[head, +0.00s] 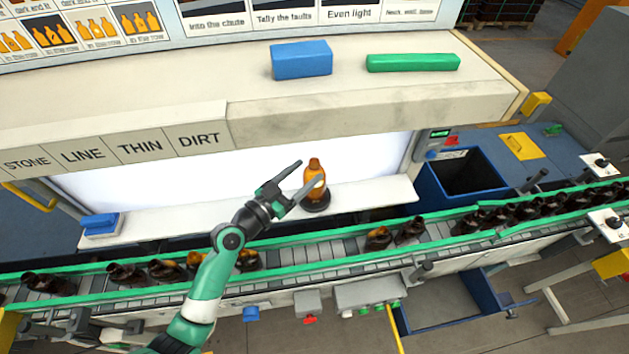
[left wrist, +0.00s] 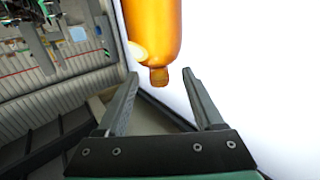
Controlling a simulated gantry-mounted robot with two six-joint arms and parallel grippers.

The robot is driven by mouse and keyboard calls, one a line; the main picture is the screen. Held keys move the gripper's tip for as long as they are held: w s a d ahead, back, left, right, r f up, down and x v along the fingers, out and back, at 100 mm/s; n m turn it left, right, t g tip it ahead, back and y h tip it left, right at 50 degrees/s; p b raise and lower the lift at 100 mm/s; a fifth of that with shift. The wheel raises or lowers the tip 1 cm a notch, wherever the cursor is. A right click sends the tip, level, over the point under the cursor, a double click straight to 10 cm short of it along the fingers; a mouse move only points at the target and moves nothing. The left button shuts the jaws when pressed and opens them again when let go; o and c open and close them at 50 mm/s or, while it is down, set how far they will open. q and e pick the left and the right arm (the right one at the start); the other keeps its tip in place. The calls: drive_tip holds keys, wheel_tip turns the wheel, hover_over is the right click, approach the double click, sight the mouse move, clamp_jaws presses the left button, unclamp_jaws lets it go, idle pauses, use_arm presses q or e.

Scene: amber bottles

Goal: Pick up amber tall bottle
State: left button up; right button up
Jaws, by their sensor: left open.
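The amber tall bottle (head: 314,183) stands upright on a small dark round base (head: 316,203) on the white shelf, before the bright panel. My left gripper (head: 309,171) is open beside it, with its fingers pointing towards the bottle. In the left wrist view the bottle (left wrist: 152,30) appears neck-down. Its neck tip lies between the fingertips (left wrist: 160,75) in the picture, and a gap shows on both sides. Whether the neck is at the same depth as the fingers, I cannot tell. My right gripper is not in view.
A conveyor (head: 336,246) with green rails carries several dark bottles in front of the shelf. A cream ledge (head: 330,110) overhangs behind, holding a blue block (head: 301,59) and a green block (head: 412,63). A dark open bin (head: 468,172) is at right. A blue block (head: 100,224) lies on the shelf's left end.

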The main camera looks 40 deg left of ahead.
use_arm(q)
drive_tip(key=shift+w+r+p, duration=0.15)
drive_tip(key=shift+w+p, duration=0.15)
drive_tip(key=shift+w, duration=3.15)
clamp_jaws()
